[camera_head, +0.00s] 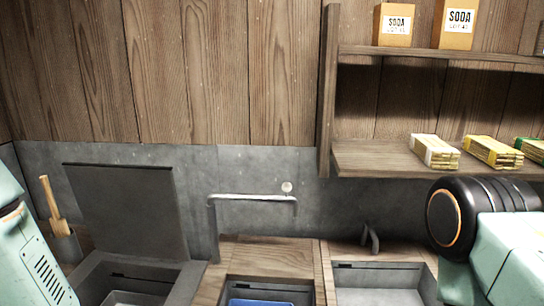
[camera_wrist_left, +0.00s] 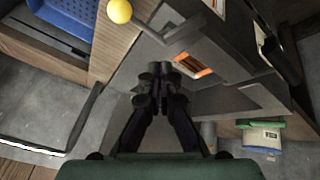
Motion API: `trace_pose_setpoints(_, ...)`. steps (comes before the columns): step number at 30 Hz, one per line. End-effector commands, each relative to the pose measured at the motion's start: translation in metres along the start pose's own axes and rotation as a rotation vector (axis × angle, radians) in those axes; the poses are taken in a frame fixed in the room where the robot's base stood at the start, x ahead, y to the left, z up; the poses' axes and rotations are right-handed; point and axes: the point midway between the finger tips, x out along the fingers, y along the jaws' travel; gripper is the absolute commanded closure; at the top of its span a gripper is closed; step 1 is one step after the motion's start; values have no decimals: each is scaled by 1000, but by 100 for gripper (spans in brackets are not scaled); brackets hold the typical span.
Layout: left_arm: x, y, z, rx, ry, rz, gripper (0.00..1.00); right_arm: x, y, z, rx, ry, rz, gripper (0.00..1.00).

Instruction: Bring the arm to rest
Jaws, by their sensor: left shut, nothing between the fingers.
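My left gripper (camera_wrist_left: 163,76) shows in the wrist view with its dark fingers together and nothing between them. It is beside a grey box-like unit (camera_wrist_left: 225,50) with an orange-lit slot, and I cannot tell whether they touch. Neither gripper shows in the head view.
A yellow knob (camera_wrist_left: 119,11) on a rod is ahead of the fingers. A blue basket (camera_wrist_left: 68,14) lies at upper left. A raised dark lid (camera_head: 125,210), a metal pipe (camera_head: 250,198) and a wooden shelf (camera_head: 385,160) line the wall.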

Motion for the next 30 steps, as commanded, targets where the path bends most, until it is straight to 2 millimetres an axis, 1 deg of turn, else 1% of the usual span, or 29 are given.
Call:
trace_pose_setpoints(1,19,-13,38,85,-44,-18,100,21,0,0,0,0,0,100)
trace_pose_setpoints(2,24,-19,55,133,-68,-25,100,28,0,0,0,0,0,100)
trace_pose_setpoints(3,30,-26,77,188,-98,-33,100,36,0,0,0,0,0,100)
trace_pose_setpoints(5,37,-38,110,264,-147,-44,100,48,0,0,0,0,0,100)
trace_pose_setpoints(6,42,-46,131,307,-179,-50,100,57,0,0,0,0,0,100)
trace_pose_setpoints(8,47,-58,162,356,-230,-61,100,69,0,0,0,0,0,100)
trace_pose_setpoints(9,50,-67,183,386,-266,-67,100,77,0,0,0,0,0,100)
trace_pose_setpoints(11,54,-80,212,414,-319,-78,100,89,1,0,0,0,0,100)
trace_pose_setpoints(12,57,-88,231,431,-355,-87,100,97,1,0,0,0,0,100)
trace_pose_setpoints(15,62,-108,270,466,-433,-107,100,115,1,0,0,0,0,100)
trace_pose_setpoints(18,69,-120,295,489,-478,-121,100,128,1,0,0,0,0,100)
trace_pose_setpoints(21,72,-128,309,499,-505,-128,100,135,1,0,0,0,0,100)
trace_pose_setpoints(24,73,-132,315,498,-518,-132,100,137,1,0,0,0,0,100)
trace_pose_setpoints(30,72,-132,315,497,-520,-133,100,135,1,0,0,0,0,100)
